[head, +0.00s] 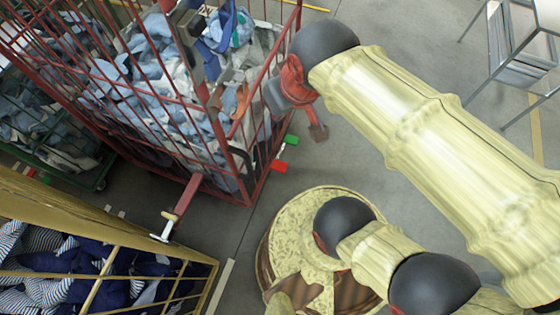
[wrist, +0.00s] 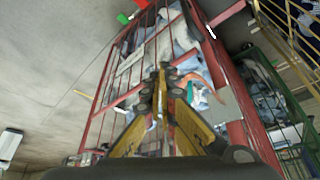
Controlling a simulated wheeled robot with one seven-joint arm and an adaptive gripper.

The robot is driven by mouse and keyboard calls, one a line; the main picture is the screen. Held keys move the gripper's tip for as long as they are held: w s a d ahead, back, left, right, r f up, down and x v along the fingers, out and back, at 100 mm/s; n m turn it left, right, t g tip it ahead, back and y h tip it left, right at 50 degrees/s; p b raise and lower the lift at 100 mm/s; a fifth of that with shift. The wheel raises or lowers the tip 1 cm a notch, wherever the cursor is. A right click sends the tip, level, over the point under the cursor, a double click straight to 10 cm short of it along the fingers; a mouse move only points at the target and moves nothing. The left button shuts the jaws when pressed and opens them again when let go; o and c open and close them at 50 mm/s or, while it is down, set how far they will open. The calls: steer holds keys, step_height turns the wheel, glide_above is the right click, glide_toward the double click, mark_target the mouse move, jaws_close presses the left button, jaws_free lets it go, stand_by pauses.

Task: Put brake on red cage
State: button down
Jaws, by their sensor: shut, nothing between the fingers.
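The red cage (head: 262,105) is full of pale blue and white cloth and stands in the upper left of the head view. It also fills the middle of the wrist view (wrist: 104,92). At its near right lower corner are a red pedal (head: 279,167) and a green pedal (head: 291,140), low over the floor. Both pedals show at the top of the wrist view, red (wrist: 141,3) and green (wrist: 122,18).
A yellow cage (head: 211,264) with dark blue and striped cloth stands at lower left. A green cage (head: 102,180) is at far left. A red bar (head: 184,196) juts from the red cage toward the yellow one.

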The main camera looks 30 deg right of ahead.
steer(key=w+d+f+n+g+h, duration=0.1)
steer(key=w+d+f+g, duration=0.25)
steer(key=d+f, duration=0.8)
steer(key=w+d+f+g+h+b, duration=0.15)
steer(key=w+d+f, duration=0.3)
steer(key=f, duration=1.35)
steer(key=w+d+f+n+g, duration=0.1)
steer(key=w+d+f+g, duration=0.2)
steer(key=d+f, duration=0.85)
steer(key=w+a+f+n+t+y, duration=0.1)
steer(key=a+f+n, duration=0.1)
steer(key=f, duration=1)
steer(key=w+a+f+n+t+y, duration=0.1)
steer(key=a+f+n+t, duration=0.1)
steer(key=f, duration=1)
steer(key=w+a+f+n+t+y, duration=0.1)
steer(key=w+a+f+n+y, duration=0.1)
steer(key=w+a, duration=0.4)
steer(key=shift+w+a+f+t+y, duration=0.2)
steer(key=shift+a+f+t+y, duration=0.2)
steer(key=shift+a+f+y, duration=0.35)
steer(key=shift+d+r, duration=0.1)
steer(key=shift+d, duration=0.1)
